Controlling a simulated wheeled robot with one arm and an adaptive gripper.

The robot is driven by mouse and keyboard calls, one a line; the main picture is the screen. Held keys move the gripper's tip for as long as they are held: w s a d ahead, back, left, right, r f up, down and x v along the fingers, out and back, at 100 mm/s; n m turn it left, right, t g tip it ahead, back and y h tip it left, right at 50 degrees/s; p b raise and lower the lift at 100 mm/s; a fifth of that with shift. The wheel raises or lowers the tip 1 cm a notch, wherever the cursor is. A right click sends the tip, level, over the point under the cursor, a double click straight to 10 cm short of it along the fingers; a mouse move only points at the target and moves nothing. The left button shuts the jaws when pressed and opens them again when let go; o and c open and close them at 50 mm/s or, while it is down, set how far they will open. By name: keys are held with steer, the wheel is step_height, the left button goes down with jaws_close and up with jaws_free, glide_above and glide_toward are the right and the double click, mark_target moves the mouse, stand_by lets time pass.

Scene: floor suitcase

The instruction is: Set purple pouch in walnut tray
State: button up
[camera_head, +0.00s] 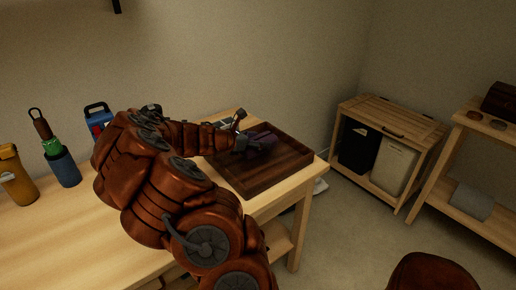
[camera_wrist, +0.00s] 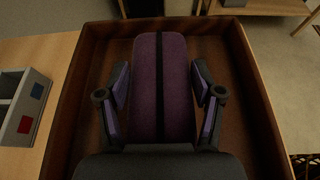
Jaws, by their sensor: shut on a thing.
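The purple pouch (camera_wrist: 146,85), with a dark stripe along it, is between the two fingers of my gripper (camera_wrist: 162,100) in the wrist view. My gripper is shut on it. The pouch is over the inside of the walnut tray (camera_wrist: 244,75), within its rim; I cannot tell whether it touches the tray floor. In the head view the walnut tray (camera_head: 283,176) sits on the right end of the wooden table. The pouch (camera_head: 266,139) shows small and partly hidden there, beside my gripper (camera_head: 255,143).
A blue carrier (camera_head: 97,117) stands behind my arm. A wooden cabinet with bins (camera_head: 388,139) and a shelf (camera_head: 484,170) stand across the floor at right.

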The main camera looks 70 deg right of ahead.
steer(key=shift+f, duration=1.55)
steer(key=shift+f, duration=0.15)
steer(key=o, duration=1.2)
steer(key=shift+w+a+r, duration=0.2)
steer(key=shift+a+r, duration=0.1)
steer(key=shift+r, duration=0.05)
steer(key=v, duration=1)
steer(key=shift+w+f, duration=0.1)
steer(key=shift+f, duration=0.05)
steer(key=shift+w+a+r, duration=0.2)
steer(key=shift+a+r, duration=0.1)
steer(key=shift+a, duration=0.2)
